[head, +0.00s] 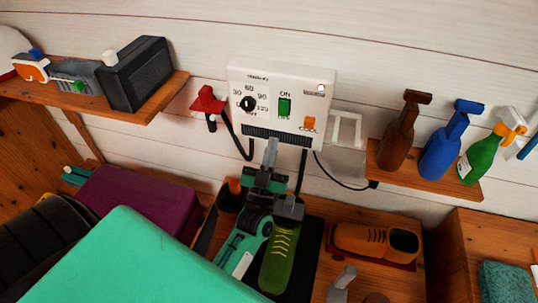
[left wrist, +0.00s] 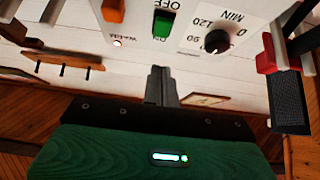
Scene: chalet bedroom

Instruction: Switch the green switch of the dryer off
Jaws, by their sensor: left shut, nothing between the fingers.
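The dryer (head: 250,80) is a white box on the plank wall, with a green switch (head: 285,107) in its middle under the word ON. The green switch also shows in the left wrist view (left wrist: 162,25), where the panel appears upside down and OFF is printed beside it. I cannot tell for certain which way the switch is tipped. My left gripper (head: 271,146) is shut and empty, its fingertips in front of the dark grille, below and slightly left of the switch. The shut fingers also show in the left wrist view (left wrist: 161,75), apart from the switch.
A black dial (head: 248,104) and an orange switch (head: 309,123) flank the green switch. A red holder (head: 207,100) is left of the dryer. Spray bottles stand on the right shelf (head: 425,175). Green (head: 280,258) and orange (head: 370,240) shoes lie below.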

